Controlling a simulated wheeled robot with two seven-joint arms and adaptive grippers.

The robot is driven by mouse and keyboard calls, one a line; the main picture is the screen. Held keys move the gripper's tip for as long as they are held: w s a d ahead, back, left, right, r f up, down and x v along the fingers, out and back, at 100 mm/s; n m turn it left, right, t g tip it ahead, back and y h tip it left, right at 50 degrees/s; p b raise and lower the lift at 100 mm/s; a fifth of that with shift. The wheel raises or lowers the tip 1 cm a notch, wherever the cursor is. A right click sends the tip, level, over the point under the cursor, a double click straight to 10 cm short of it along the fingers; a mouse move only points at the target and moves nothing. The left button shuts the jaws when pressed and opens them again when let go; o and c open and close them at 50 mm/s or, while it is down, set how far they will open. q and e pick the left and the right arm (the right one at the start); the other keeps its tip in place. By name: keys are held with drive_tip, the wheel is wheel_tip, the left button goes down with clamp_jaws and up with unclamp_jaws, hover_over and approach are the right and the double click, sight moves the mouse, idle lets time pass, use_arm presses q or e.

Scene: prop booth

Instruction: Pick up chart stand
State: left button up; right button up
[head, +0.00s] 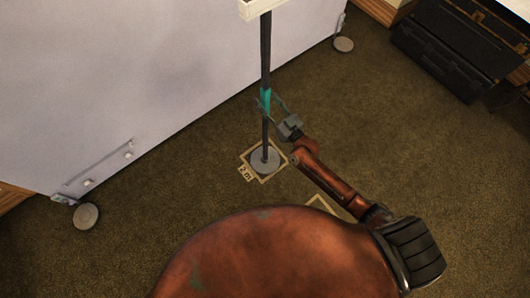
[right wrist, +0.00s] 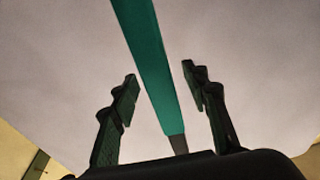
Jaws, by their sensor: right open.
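The chart stand (head: 265,55) is a thin dark upright pole with a teal band, a round grey base and a pale box-like part at its top, cut off by the frame edge. Its base (head: 264,160) stands on the carpet inside a taped square. My right gripper (head: 268,103) is at the height of the teal band. In the right wrist view the teal band (right wrist: 155,70) passes between the two fingers of my right gripper (right wrist: 162,88). The fingers are open, with a visible gap on each side of the pole. My left gripper is not in view.
A large pale panel (head: 110,80) on round feet (head: 86,216) stands close behind the pole. A tape label (head: 245,173) marks the square, and another taped mark (head: 323,203) lies nearer. An open black case (head: 440,60) is at the upper right. Carpet right of the stand is clear.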

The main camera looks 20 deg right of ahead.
drive_tip(key=shift+w+a, duration=0.1)
drive_tip(key=shift+w, duration=0.1)
clamp_jaws()
idle(0.5)
drive_tip(key=shift+r, duration=0.25)
